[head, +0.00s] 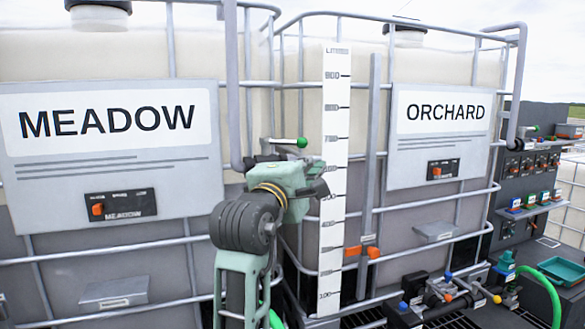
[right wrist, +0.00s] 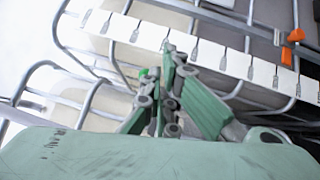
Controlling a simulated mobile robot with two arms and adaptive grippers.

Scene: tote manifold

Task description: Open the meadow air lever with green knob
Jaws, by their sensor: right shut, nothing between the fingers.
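The meadow air lever shows in the head view as a thin metal rod with a green knob (head: 302,142) at its right end. It lies roughly level beside the pipe at the right edge of the meadow tank (head: 262,110). My right gripper (head: 290,168) is just below the knob and partly hides the lever's mounting. Its fingers (right wrist: 168,70) are shut and empty in the right wrist view. A bit of green (right wrist: 144,73) shows beside the fingers there, probably the knob. I cannot tell whether the gripper touches the lever. My left gripper is not in view.
A white level scale (head: 333,180) stands just right of the gripper. Tank cage bars surround the area. The orchard tank (head: 440,60) is at the right. Valves with coloured knobs (head: 450,290) and a green hose (head: 543,285) are low at the right.

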